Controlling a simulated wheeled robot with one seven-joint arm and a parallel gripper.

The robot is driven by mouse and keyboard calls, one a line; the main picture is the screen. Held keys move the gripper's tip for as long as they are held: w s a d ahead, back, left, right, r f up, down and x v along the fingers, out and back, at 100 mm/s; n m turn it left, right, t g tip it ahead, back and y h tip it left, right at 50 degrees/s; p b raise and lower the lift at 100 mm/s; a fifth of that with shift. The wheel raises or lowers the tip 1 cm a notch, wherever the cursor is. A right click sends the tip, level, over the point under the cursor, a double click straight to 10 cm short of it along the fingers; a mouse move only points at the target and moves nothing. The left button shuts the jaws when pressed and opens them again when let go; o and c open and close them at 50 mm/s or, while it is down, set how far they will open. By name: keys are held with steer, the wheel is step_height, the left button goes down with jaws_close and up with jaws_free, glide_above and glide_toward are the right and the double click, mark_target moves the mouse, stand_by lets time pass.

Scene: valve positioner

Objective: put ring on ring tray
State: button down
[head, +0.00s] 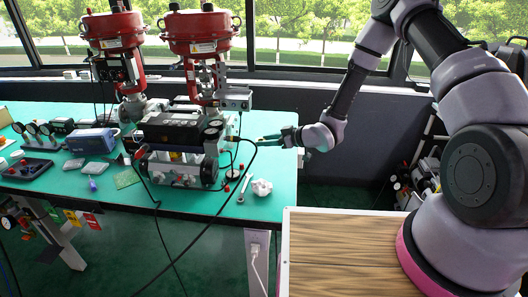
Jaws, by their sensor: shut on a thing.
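My gripper (270,139) is over the right end of the green table, pointing left, beside the black and silver valve positioner (185,135). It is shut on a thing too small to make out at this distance. I cannot pick out the ring for certain. I cannot tell for certain which item is the ring tray; a small dark round piece with a red top (232,174) and a dark tray with gauges (30,168) are on the table.
Two red valve actuators (200,35) rise behind the positioner. Black cables hang over the table's front edge. A wrench (244,188) and a crumpled white piece (262,187) lie at the front right. A green circuit board (126,179) lies left of the positioner.

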mark_target(266, 168)
step_height(266, 168, down, 10)
steer(key=shift+s+a+f, duration=0.1)
stand_by(0.4)
steer(key=shift+f, duration=0.1)
steer(key=shift+c, duration=1.9)
jaws_free()
